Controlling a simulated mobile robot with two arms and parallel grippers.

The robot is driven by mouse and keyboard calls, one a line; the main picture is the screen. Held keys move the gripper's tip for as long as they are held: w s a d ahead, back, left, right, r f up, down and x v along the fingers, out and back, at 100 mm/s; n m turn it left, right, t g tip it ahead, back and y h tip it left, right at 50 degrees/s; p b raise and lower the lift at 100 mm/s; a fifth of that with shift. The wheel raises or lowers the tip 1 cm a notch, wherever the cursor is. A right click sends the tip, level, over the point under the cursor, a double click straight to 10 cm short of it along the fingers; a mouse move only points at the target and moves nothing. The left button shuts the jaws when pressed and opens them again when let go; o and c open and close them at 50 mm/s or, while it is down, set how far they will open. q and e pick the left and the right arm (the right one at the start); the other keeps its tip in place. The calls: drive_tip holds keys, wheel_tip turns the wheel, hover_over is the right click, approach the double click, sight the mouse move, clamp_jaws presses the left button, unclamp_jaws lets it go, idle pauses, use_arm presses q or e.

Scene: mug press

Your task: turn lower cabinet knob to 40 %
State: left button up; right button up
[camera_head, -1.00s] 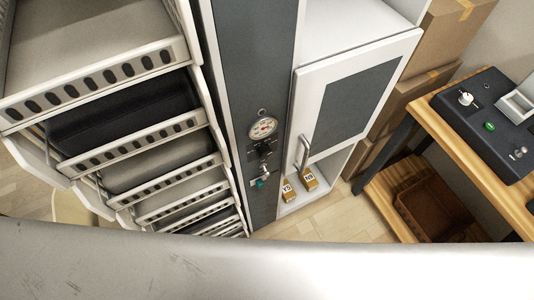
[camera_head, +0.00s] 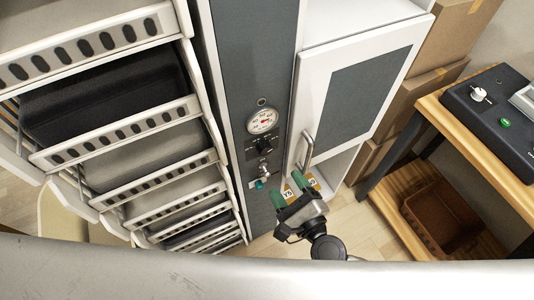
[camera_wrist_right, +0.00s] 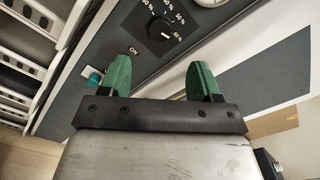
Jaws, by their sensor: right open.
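The black round cabinet knob (camera_wrist_right: 160,27) sits on a dark plate with a white percent scale in the right wrist view. A white mark shows on its lower side; the 40 % label is at the picture's top edge. The knob is small and dark below the gauge in the head view (camera_head: 263,147). My right gripper (camera_head: 287,189) is open and empty, below and right of the knob in the head view. Its green fingers (camera_wrist_right: 158,65) point toward the panel, with the knob beyond the gap between them, apart from it. My left gripper is out of view.
A round gauge (camera_head: 262,121) is above the knob. A teal switch (camera_head: 259,184) is below it, marked ON in the wrist view. A white cabinet door with a handle (camera_head: 308,150) is to the right. Drawers (camera_head: 120,135) stand left.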

sight(266, 153)
drive_tip(key=p+x, duration=0.1)
drive_tip(key=x, duration=0.9)
drive_tip(key=shift+w+a, duration=0.1)
drive_tip(key=shift+w, duration=0.1)
drive_tip(key=c, duration=0.9)
